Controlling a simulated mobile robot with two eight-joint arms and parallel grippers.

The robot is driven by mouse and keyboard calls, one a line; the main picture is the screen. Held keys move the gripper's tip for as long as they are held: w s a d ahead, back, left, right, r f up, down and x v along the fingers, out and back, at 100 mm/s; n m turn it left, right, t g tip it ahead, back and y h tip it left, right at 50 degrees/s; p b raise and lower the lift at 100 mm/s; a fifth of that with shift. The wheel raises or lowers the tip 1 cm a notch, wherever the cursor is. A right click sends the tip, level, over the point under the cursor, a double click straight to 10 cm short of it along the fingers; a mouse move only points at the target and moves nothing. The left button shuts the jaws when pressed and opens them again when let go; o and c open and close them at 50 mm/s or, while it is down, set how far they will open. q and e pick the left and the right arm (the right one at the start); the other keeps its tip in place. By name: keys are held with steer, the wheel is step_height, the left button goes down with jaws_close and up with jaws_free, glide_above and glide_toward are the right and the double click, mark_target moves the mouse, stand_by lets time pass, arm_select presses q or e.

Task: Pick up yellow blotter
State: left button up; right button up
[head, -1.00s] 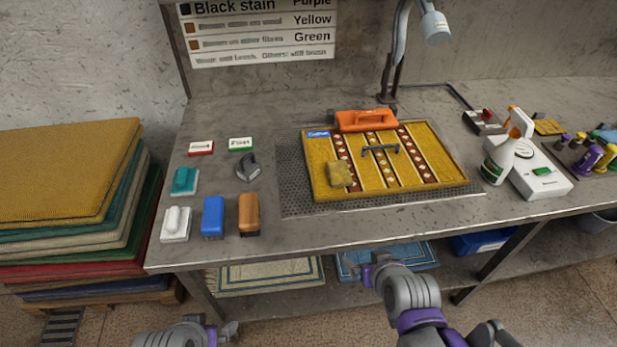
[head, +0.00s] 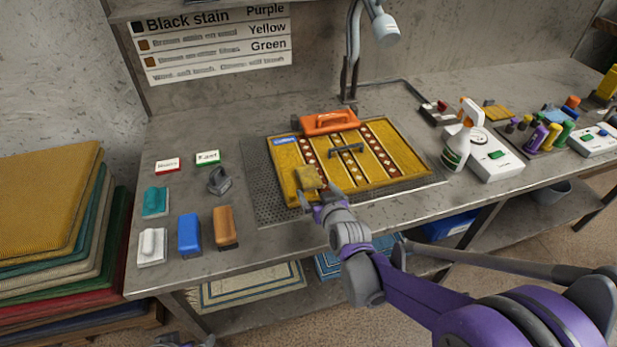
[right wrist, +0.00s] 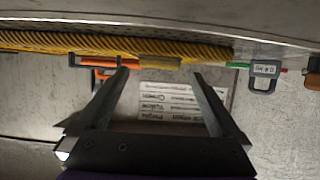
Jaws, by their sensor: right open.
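The yellow blotter, a small dull-yellow pad (head: 309,177), lies on the near left part of the yellow patterned rug (head: 375,180). In the right wrist view the pad (right wrist: 158,63) shows edge-on, beyond the fingertips and between them. My right gripper (head: 318,194) is open at the near edge of the rug, just in front of the pad; its two fingers also show apart and empty in the right wrist view (right wrist: 160,74). I see no contact with the pad. Only a bit of my left gripper (head: 190,341) shows at the bottom edge; its jaws are unclear.
An orange-handled tool (head: 330,122) and a dark handle (head: 346,150) are on the rug. Blue (head: 189,235) and orange (head: 225,228) blocks stand left of it. A spray bottle (head: 459,140) stands right. The bench front between blocks and rug is clear.

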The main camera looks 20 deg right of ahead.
mark_target(311, 181)
steer(key=x, duration=0.5)
steer(key=shift+w+r, duration=0.2)
steer(key=shift+r, duration=0.1)
steer(key=shift+c, duration=0.2)
steer(key=c, duration=1.2)
